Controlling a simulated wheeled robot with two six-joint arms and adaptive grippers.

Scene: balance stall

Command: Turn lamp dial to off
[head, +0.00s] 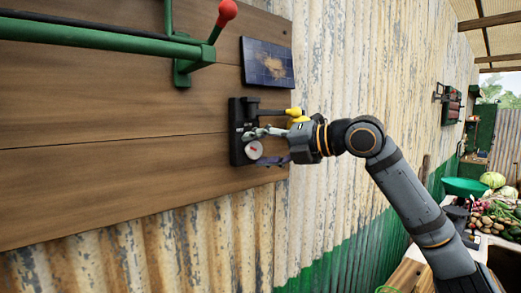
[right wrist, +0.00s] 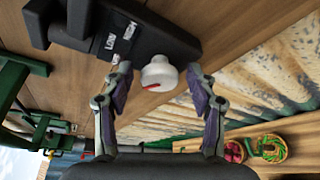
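The lamp dial (head: 254,150) is a round white knob with a red mark, on a black panel (head: 236,152) on the plank board. In the right wrist view the dial (right wrist: 159,74) stands out from the panel (right wrist: 150,35), where the words LOW and HIGH can be read. My right gripper (right wrist: 158,84) is open, with one finger on each side of the dial and visible gaps between. In the head view my right gripper (head: 263,146) is at the panel's right side and partly covers it. My left gripper is not in view.
A dark solar panel (head: 267,62) is mounted above the dial. A green metal bar (head: 90,36) and a red ball knob (head: 227,10) are at upper left. A yellow part (head: 296,113) shows just behind my right gripper. Produce (head: 495,215) lies at far right.

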